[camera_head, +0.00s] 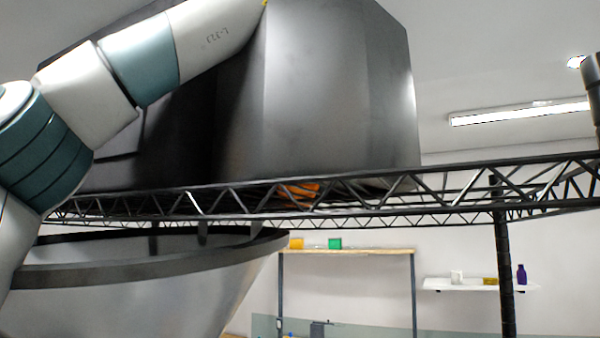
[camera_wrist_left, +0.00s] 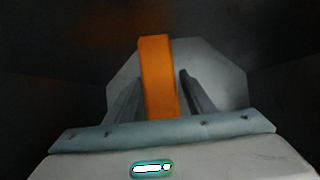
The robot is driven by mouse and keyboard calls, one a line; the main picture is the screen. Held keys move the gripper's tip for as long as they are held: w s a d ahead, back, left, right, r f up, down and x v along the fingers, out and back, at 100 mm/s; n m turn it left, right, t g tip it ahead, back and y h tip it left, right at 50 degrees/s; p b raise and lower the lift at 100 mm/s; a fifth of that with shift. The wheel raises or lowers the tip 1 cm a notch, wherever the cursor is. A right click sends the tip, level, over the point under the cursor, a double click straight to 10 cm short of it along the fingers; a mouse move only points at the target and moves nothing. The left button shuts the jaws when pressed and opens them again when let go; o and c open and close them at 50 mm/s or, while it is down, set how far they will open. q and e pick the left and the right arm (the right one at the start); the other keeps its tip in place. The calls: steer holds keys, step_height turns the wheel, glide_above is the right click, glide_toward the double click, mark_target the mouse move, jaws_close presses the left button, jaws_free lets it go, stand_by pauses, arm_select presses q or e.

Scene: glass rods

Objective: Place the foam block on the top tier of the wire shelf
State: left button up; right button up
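The wire shelf's top tier (camera_head: 240,200) crosses the head view, seen from slightly below. In the left wrist view, the orange foam block (camera_wrist_left: 157,75) stands upright between the fingers of my left gripper (camera_wrist_left: 160,75). The left finger lies close beside it. A narrow dark gap shows on the right, so the fingers look open around it. An orange patch (camera_head: 303,191) shows through the tier's wires; I cannot tell whether it is the block. My right gripper is not in view.
A large dark angular container (camera_head: 340,90) stands on the tier. A wide round-rimmed vessel (camera_head: 150,275) is below it at left. A shelf post (camera_head: 503,270) stands at right. A wooden-topped rack (camera_head: 350,251) and white wall shelf (camera_head: 470,285) are behind.

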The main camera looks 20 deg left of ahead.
arm_select(q)
steer(key=shift+o, duration=0.4)
steer(key=shift+s+a, duration=0.1)
steer(key=shift+s+a+r, duration=0.1)
steer(key=shift+s+a, duration=0.05)
steer(key=shift+s, duration=0.1)
steer(key=shift+r, duration=0.2)
steer(key=shift+d+r, duration=0.2)
steer(key=shift+s+r, duration=0.25)
steer(key=shift+r, duration=0.1)
steer(key=v, duration=0.3)
steer(key=shift+s+r, duration=0.15)
steer(key=shift+r, duration=0.05)
steer(key=shift+s+d+r, duration=0.25)
steer(key=shift+s+r, duration=0.1)
steer(key=shift+r, duration=0.2)
steer(key=shift+s+r, duration=0.15)
steer(key=shift+r, duration=0.25)
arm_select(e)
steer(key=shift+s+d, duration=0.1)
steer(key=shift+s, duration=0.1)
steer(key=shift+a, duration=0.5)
